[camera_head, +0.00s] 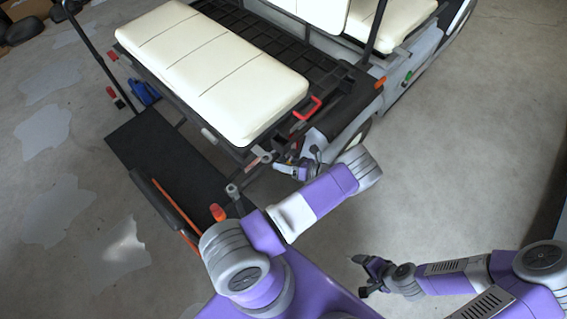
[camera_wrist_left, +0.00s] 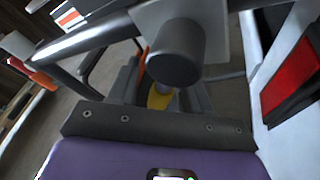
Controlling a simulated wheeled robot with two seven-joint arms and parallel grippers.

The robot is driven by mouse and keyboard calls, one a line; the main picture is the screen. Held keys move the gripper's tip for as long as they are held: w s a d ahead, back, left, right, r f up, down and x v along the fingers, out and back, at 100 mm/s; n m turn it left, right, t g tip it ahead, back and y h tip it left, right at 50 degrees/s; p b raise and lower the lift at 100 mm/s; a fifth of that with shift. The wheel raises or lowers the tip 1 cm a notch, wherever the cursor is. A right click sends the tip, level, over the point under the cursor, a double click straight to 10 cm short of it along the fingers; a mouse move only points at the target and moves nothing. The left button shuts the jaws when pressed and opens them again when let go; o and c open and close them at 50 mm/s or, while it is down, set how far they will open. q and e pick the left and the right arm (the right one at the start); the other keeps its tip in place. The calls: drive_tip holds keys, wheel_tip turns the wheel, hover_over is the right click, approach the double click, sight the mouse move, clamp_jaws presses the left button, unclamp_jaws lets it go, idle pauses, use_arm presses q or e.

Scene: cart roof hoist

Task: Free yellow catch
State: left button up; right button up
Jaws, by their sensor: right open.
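The yellow catch (camera_wrist_left: 160,97) shows as a small yellow patch in the left wrist view, partly hidden below a dark round post end (camera_wrist_left: 177,54). My left gripper (camera_wrist_left: 160,108) has its grey fingers at either side of the yellow patch; whether they touch it is not clear. In the head view my left gripper (camera_head: 289,168) is at the rear corner of the cart, below the red handle (camera_head: 308,108), and I cannot make out the catch there. My right gripper (camera_head: 366,276) is open and empty above the bare floor, away from the cart.
The cart carries a cream seat (camera_head: 212,70) on a black rack. A black platform (camera_head: 160,165) lies to the left, with an orange-edged bar (camera_head: 176,212) near it. In the wrist view a red panel (camera_wrist_left: 290,76) stands close at the right. Open floor (camera_head: 440,180) lies at the right.

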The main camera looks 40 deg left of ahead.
use_arm(q)
drive_tip(key=v, duration=0.7)
drive_tip(key=shift+d+p, duration=0.3)
drive_tip(key=shift+p, duration=0.1)
drive_tip(key=shift+w, duration=0.1)
drive_tip(key=shift+c, duration=0.5)
